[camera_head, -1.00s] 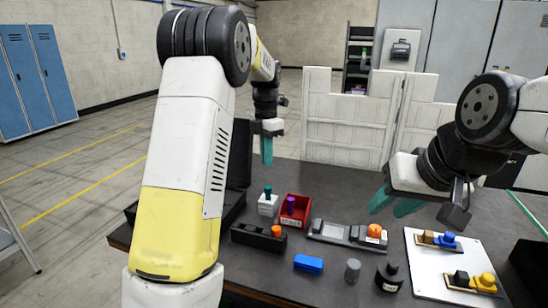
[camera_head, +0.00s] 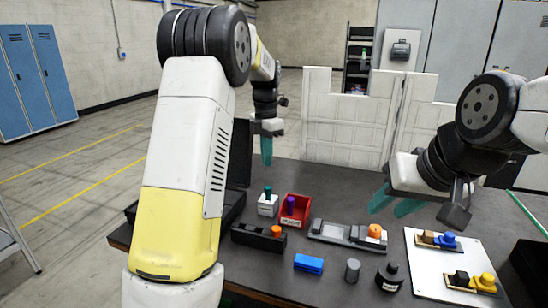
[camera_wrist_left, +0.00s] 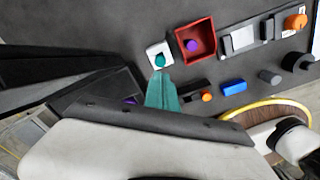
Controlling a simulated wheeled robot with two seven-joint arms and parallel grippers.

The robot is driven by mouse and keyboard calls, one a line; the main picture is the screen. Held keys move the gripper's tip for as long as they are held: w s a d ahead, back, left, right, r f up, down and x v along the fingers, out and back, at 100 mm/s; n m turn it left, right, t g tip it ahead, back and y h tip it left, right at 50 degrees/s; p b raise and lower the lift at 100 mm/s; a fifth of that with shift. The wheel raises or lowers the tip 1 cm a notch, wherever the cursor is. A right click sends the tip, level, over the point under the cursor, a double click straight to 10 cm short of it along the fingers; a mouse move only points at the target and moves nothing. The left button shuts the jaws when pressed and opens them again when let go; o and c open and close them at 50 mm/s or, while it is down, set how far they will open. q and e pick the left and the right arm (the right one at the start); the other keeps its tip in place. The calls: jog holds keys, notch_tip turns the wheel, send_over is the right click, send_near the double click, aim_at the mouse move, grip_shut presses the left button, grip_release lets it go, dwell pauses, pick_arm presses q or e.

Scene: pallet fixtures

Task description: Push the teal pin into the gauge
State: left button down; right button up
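The teal pin (camera_head: 268,190) stands upright in a small white block with a label (camera_head: 267,206), which I take to be the gauge. In the left wrist view the round teal top (camera_wrist_left: 160,61) shows on the white block (camera_wrist_left: 153,52). How deep the pin sits is hard to tell. My left gripper (camera_head: 267,162) points down above and behind the block, apart from the pin. Its teal fingers (camera_wrist_left: 161,78) look closed together with nothing between them. My right gripper (camera_head: 388,204) hangs over the right of the table, fingers apart and empty.
A red bin (camera_head: 304,207) with a purple pin (camera_head: 290,205) stands right beside the white block. A black holder with an orange knob (camera_head: 258,237) is in front. A grey fixture (camera_head: 335,231), blue block (camera_head: 308,263), grey cylinder (camera_head: 352,270) and white board (camera_head: 435,275) lie further right.

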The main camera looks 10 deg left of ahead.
aim_at(268, 187)
dwell(0.3)
pick_arm(q)
jog(key=shift+w+d+f, duration=0.1)
jog(key=shift+d+f, duration=0.05)
jog(key=shift+f, duration=3.1)
jog(key=shift+f, duration=0.1)
jog(key=shift+f, duration=0.65)
jog(key=shift+f, duration=0.1)
notch_tip(268, 187, up, 8)
